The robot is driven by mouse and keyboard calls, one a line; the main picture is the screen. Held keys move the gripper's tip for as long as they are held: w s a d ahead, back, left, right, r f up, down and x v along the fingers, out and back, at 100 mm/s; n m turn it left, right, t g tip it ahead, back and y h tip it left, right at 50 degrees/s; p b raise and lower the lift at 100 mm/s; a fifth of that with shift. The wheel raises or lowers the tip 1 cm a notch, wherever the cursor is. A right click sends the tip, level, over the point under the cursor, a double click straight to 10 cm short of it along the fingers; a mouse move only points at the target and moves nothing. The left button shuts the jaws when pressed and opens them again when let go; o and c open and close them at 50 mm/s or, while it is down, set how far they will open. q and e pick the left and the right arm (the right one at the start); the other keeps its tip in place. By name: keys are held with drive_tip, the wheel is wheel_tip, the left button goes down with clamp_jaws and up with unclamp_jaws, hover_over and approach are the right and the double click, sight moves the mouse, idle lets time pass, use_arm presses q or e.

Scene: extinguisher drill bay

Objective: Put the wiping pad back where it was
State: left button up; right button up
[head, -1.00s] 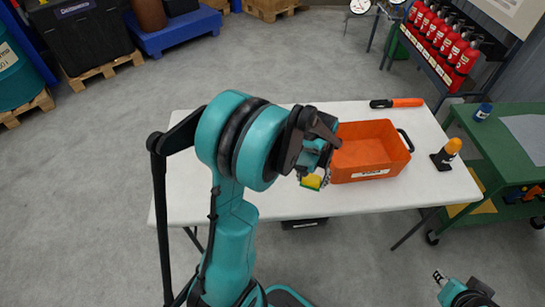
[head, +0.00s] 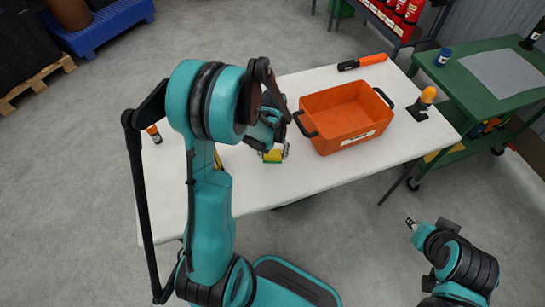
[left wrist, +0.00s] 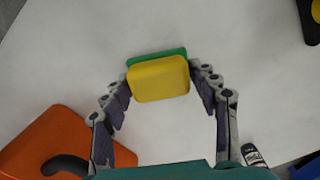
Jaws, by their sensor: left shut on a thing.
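The wiping pad, a yellow block with a green layer, is in my left gripper (head: 273,151), left of the orange bin in the head view. In the left wrist view the pad (left wrist: 160,82) sits between both fingertips, which press its sides. White table surface shows around it; whether the pad touches the table I cannot tell. My right gripper (head: 411,223) is beyond the table's front edge at lower right, away from the pad; its fingers are too small to read.
The orange bin (head: 338,141) stands on the white table (head: 310,179). An orange-black tool (head: 362,62) lies behind it, and an orange-topped item on a black base (head: 422,104) stands to its right. A small orange-black bottle (head: 153,133) is at the left. Table between is largely clear.

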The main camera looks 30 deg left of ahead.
use_arm(q)
drive_tip(key=shift+f, duration=0.95)
drive_tip(key=shift+r, duration=0.1)
drive_tip(key=o, duration=1.1)
